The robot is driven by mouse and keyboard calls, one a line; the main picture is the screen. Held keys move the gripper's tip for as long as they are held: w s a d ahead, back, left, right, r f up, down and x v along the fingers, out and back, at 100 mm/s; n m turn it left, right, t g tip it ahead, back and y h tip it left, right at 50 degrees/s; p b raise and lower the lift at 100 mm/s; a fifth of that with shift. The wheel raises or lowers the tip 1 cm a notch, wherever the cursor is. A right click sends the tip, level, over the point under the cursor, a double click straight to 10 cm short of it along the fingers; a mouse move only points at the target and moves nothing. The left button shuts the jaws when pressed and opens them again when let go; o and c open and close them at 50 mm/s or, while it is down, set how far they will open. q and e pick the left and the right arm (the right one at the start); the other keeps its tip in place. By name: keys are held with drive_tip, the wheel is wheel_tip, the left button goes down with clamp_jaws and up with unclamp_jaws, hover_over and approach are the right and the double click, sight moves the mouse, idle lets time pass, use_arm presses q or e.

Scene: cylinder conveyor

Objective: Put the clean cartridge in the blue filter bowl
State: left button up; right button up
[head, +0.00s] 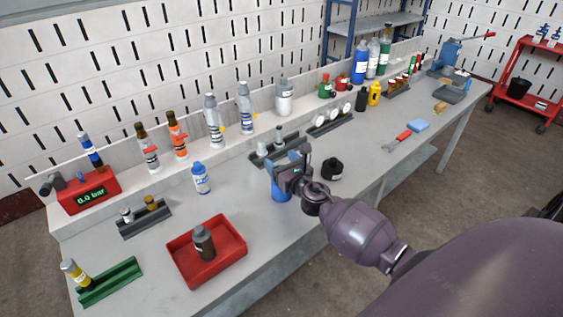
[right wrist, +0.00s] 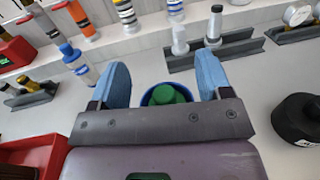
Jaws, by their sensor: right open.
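The blue filter bowl (head: 280,193) stands on the bench directly under my right gripper (head: 287,172). In the right wrist view the bowl's blue rim (right wrist: 146,98) shows between the fingers, with a green round-topped piece (right wrist: 168,94) inside. This may be the clean cartridge; its lower part is hidden. My right gripper (right wrist: 163,82) is open, one blue finger on each side of the bowl's opening, and I see nothing gripped. Two pale cylinders (right wrist: 180,42) stand in a dark rack behind the bowl. My left gripper is out of view.
A red tray (head: 181,269) holding a dark brownish cylinder (head: 203,243) is at the front left. A black round cap (head: 332,169) lies right of the bowl. A blue-and-white bottle (head: 201,178) stands to its left.

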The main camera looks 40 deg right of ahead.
drive_tip(key=shift+r+p, duration=0.35)
drive_tip(key=shift+r, duration=0.1)
drive_tip(key=s, duration=1.2)
drive_tip(key=s+a+f+m+g, duration=0.2)
drive_tip(key=s+m, duration=0.4)
drive_tip(key=m, duration=0.5)
drive_tip(key=s+a+f+m+g, duration=0.2)
drive_tip(key=s+a+f+m, duration=0.3)
drive_tip(key=m, duration=0.7)
drive_tip(key=s+a+f+m+g+y, duration=0.1)
drive_tip(key=s+a+f+m+g, duration=0.1)
drive_tip(key=s+f+m, duration=0.5)
drive_tip(key=a+m, duration=0.1)
drive_tip(key=m, duration=0.3)
drive_tip(key=shift+s+a+f+g, duration=0.15)
drive_tip(key=shift+s+a+g, duration=0.05)
drive_tip(key=shift+s+g, duration=0.2)
